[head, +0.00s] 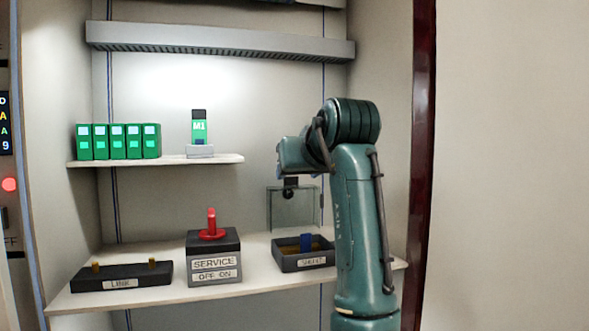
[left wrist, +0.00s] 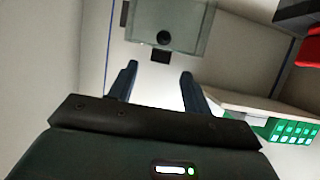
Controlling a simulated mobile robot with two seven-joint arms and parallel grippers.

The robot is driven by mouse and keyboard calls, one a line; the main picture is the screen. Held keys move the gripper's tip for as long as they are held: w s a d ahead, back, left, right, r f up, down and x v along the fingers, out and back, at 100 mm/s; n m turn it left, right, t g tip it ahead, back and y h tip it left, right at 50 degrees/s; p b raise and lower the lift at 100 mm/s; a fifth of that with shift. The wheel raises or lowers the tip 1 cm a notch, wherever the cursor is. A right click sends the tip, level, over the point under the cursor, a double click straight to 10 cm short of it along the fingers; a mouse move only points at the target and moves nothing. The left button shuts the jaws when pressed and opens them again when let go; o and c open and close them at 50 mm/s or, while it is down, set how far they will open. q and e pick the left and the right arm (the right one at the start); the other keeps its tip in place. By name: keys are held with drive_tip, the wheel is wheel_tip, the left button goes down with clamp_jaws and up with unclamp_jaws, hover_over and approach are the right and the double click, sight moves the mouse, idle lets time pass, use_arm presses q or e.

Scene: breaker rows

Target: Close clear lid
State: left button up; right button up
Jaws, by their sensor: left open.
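The clear lid (head: 305,210) stands raised and roughly upright behind the dark box labelled SHUNT (head: 289,264). A blue block shows in the box. A dark round knob (head: 290,194) is on the lid. In the left wrist view the clear lid (left wrist: 205,38) and its knob (left wrist: 163,38) lie just beyond the fingertips, with a dark square tab beside the knob. My left gripper (left wrist: 160,71) is open and empty, its fingers pointing toward the lid and apart from the knob. In the head view its fingers are hidden by my arm. My right gripper is not in view.
A red-handled SERVICE switch (head: 213,260) and a LINK block (head: 121,276) stand left of the box on the lower shelf. Several green breakers (head: 117,142) and an M1 module (head: 199,128) sit on the upper shelf. A dark red cabinet edge (head: 424,150) is at the right.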

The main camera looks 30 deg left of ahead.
sight(291, 179)
use_arm(q)
drive_tip(key=shift+p+x, duration=0.3)
drive_tip(key=shift+x, duration=1.6)
drive_tip(key=shift+c, duration=0.4)
clamp_jaws()
